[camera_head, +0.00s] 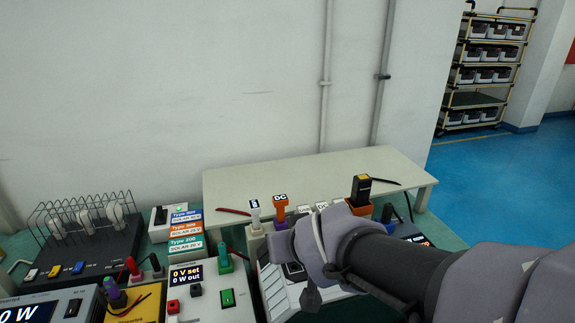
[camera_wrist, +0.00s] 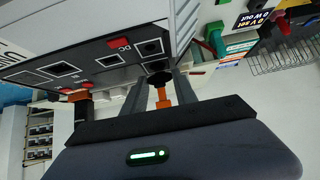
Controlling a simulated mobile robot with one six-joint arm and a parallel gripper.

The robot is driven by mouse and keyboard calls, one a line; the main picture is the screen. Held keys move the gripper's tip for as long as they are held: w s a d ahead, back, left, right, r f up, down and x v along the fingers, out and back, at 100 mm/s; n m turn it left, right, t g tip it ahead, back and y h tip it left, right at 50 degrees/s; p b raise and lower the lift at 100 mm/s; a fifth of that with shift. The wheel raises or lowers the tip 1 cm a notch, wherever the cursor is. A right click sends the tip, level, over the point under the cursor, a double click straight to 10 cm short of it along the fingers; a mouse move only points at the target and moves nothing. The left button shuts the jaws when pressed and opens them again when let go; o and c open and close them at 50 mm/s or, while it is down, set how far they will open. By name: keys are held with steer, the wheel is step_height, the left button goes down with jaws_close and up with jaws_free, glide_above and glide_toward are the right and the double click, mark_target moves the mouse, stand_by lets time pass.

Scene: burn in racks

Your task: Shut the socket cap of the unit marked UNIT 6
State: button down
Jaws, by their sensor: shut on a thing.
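A unit (camera_wrist: 90,40) with a dark port panel fills the top of the wrist view. A label starting "UNI" (camera_wrist: 9,55) is cut off at the left edge, so its number cannot be read. A small black piece (camera_wrist: 158,79), apparently the socket cap, is between my gripper's (camera_wrist: 160,76) fingertips, just off the panel edge beside the socket. The fingers are closed on it. In the head view my gripper (camera_head: 285,245) is over the unit, and the wrist hides the contact.
A black handheld device (camera_head: 361,190) stands in an orange holder. A power supply (camera_head: 205,290) is at left. The pale bench (camera_head: 320,168) behind has free room.

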steer(key=c, duration=1)
jaws_free()
steer(key=shift+o, duration=0.2)
steer(key=p+v, duration=0.7)
steer(key=v, duration=1)
steer(key=shift+s+p, duration=0.2)
steer(key=shift+p, duration=0.15)
steer(key=shift+r, duration=0.15)
steer(key=shift+c, duration=0.5)
